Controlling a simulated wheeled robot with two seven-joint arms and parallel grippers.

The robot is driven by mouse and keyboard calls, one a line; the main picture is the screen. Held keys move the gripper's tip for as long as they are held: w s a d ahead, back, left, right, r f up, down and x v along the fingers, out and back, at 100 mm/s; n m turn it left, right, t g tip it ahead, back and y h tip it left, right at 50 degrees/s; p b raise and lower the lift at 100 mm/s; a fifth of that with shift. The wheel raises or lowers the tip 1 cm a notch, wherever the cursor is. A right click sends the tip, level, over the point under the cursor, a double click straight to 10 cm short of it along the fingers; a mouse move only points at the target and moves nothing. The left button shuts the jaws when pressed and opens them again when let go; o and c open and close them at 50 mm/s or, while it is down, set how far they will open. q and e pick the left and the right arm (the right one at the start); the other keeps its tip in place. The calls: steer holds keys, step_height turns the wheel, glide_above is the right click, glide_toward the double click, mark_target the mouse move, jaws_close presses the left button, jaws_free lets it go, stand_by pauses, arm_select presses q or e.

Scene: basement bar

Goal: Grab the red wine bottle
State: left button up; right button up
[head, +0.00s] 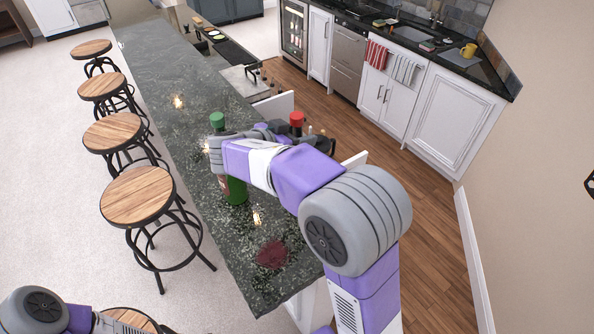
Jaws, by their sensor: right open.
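A green bottle with a green cap (217,119) and a reddish label stands upright on the dark stone counter (170,75). My right arm hides its middle. A red cap (296,118) shows just behind my right forearm. What lies under it is hidden, so I cannot tell whether it tops the red wine bottle. My right gripper (318,142) is dark, partly hidden behind my forearm, close to the red cap. It is open, and I see nothing held in it. My left arm shows at the lower left, with its gripper out of view.
Several round wooden stools (138,195) line the counter's left side. A dark red patch (272,252) lies near its front end. White cabinets with a black top (375,40) and a yellow mug (469,50) stand at the back right. The wooden floor (420,190) between is clear.

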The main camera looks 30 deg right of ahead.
jaws_close()
stand_by(0.3)
steer(key=shift+w+r, duration=0.1)
stand_by(1.0)
